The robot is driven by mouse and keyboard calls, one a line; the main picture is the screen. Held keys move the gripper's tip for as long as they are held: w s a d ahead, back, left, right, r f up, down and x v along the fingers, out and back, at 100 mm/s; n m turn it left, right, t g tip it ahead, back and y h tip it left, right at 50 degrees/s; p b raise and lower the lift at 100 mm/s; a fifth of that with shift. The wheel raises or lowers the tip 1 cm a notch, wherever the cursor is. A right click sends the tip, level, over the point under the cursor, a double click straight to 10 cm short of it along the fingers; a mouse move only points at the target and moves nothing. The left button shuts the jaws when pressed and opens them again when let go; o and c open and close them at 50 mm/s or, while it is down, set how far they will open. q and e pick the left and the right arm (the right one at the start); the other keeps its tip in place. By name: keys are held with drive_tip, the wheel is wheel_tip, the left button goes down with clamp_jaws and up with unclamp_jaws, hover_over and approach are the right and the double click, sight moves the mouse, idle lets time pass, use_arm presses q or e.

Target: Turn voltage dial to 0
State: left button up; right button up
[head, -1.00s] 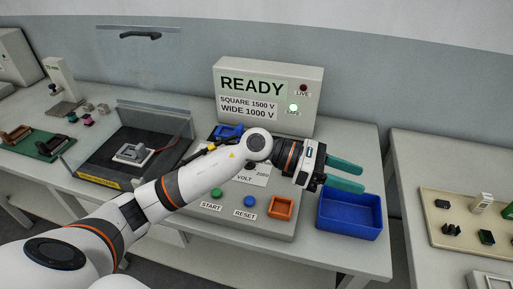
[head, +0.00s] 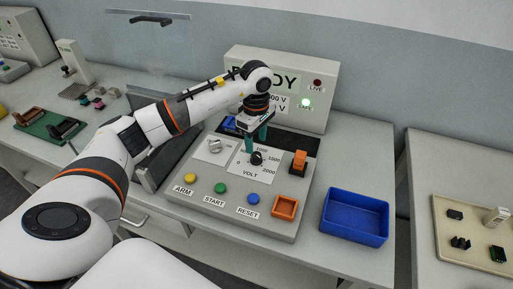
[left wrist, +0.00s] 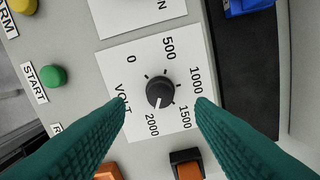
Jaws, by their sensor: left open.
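The black voltage dial (head: 257,159) sits on a white scale plate (head: 243,170) marked 0 to 2000 on the grey console. In the left wrist view the dial (left wrist: 160,90) shows a white pointer line directed toward 2000. My left gripper (head: 258,143) points down over the dial with its teal fingers open. In the left wrist view the fingertips (left wrist: 161,101) lie on either side of the dial, apart from it. My right gripper is not in view.
The console has yellow ARM (head: 190,178), green START (head: 220,188) and blue RESET (head: 253,199) buttons, and an orange switch (head: 299,161) right of the dial. A blue bin (head: 355,216) stands to the right. The green SAFE lamp (head: 306,102) is lit.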

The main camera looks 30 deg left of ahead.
sight(256, 154)
use_arm(q)
drive_tip(key=shift+f+p, duration=0.45)
drive_tip(key=shift+f, duration=2.1)
drive_tip(key=c, duration=1)
drive_tip(key=shift+o, duration=0.2)
